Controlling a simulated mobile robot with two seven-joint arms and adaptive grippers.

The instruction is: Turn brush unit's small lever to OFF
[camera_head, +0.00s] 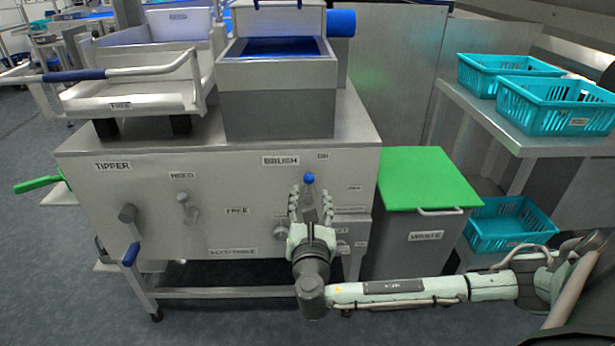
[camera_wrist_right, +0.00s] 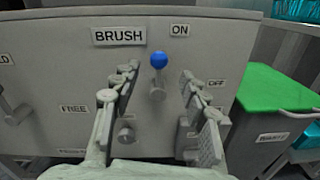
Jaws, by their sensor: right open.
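The brush unit's small lever has a blue knob (camera_head: 309,178) on a grey stem, on the front panel below the BRUSH label (camera_head: 281,160). In the right wrist view the blue knob (camera_wrist_right: 158,60) stands up, just left of and below the ON label (camera_wrist_right: 180,30). The OFF label (camera_wrist_right: 216,83) is lower to the right. My right gripper (camera_head: 311,196) is open in front of the panel. In the right wrist view its fingers (camera_wrist_right: 158,85) stand on either side of the lever with gaps. Whether they reach the knob's depth is hard to tell. My left gripper is not in view.
Other levers are on the panel, under TIPPER (camera_head: 127,213) and further right (camera_head: 186,207). A round grey knob (camera_wrist_right: 126,134) sits below the small lever. A green-lidded waste bin (camera_head: 427,178) stands close at right, and teal crates (camera_head: 560,104) rest on a side table.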

